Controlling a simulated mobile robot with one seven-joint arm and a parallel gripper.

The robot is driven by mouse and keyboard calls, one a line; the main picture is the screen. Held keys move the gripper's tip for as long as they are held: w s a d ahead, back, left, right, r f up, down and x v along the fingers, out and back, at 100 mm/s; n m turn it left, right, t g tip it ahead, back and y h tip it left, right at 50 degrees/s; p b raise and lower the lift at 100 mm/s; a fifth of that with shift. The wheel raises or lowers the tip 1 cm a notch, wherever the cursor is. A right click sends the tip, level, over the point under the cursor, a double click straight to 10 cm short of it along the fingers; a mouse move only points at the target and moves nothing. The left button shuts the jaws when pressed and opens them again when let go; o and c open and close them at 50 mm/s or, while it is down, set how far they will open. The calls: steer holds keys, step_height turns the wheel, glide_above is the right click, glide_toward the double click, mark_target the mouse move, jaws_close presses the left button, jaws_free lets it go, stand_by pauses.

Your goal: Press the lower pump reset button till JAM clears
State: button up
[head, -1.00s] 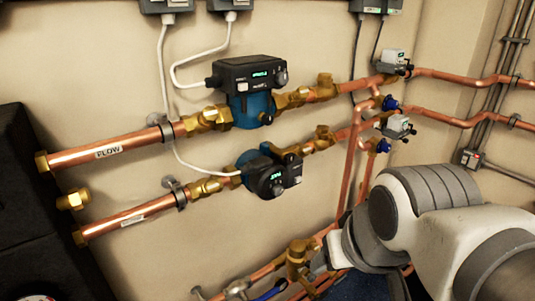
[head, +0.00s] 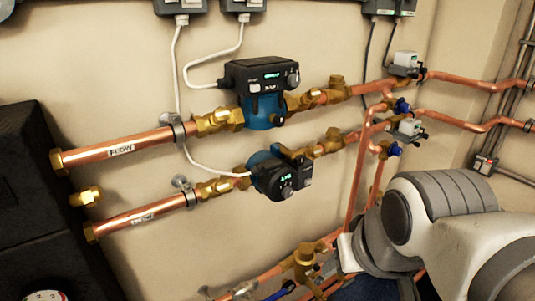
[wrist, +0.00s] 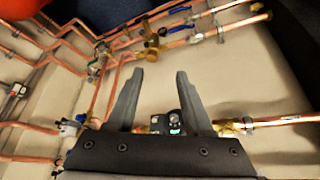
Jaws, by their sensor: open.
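The lower pump (head: 282,175) sits on the lower copper pipe in the head view, a blue body with a black control head. Its small green display is lit, but the text is too small to read surely. A dark knob or button sits below the display. A pump that appears to be this one shows in the wrist view (wrist: 172,122), between my fingers, with its display lit. My gripper (wrist: 160,74) is open and empty, apart from the pump. My fingers are not visible in the head view, where my arm shows at lower right.
The upper pump (head: 263,90) sits on the pipe labelled FLOW (head: 125,149), above the lower pump. A white cable (head: 205,167) runs to the lower pump. Valves with blue parts (head: 402,107) and copper pipes stand to the right. A black box (head: 30,200) is at left.

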jaws_close()
stand_by(1.4)
